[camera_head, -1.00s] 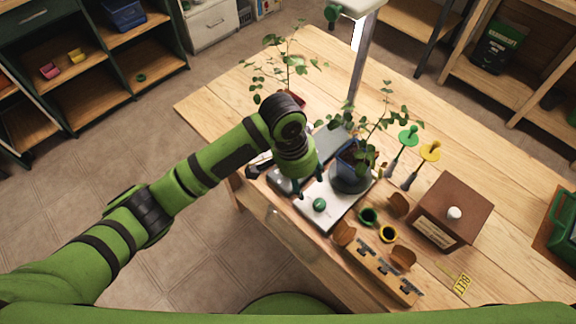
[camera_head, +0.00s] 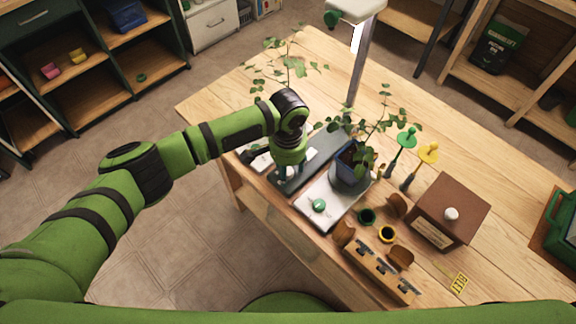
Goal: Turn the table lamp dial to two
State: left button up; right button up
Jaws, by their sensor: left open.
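The table lamp (camera_head: 359,65) has a grey upright post and a white head at the top of the view, with a lit strip. A small green knob (camera_head: 332,19) shows at the left of its head. A round green knob (camera_head: 318,205) sits on a pale flat plate (camera_head: 333,213) near the table's front edge. I cannot tell for sure which is the dial, and no numbers are readable. My left gripper (camera_head: 287,176) is open and points down over a dark grey slab, left of and behind the pale plate, apart from its knob. My right gripper is not in view.
A potted plant (camera_head: 345,165) stands right beside the pale plate.

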pick_arm(q)
jog(key=shift+f, duration=0.1)
grip_shut()
dwell(0.3)
jog(key=m+p, duration=0.1)
jog(key=m, duration=0.2)
jog(key=shift+s, duration=0.1)
jog(key=m, duration=0.2)
jog(key=shift+m+p, duration=0.3)
jog(key=shift+p, duration=0.05)
jog(key=m, duration=0.6)
dwell(0.4)
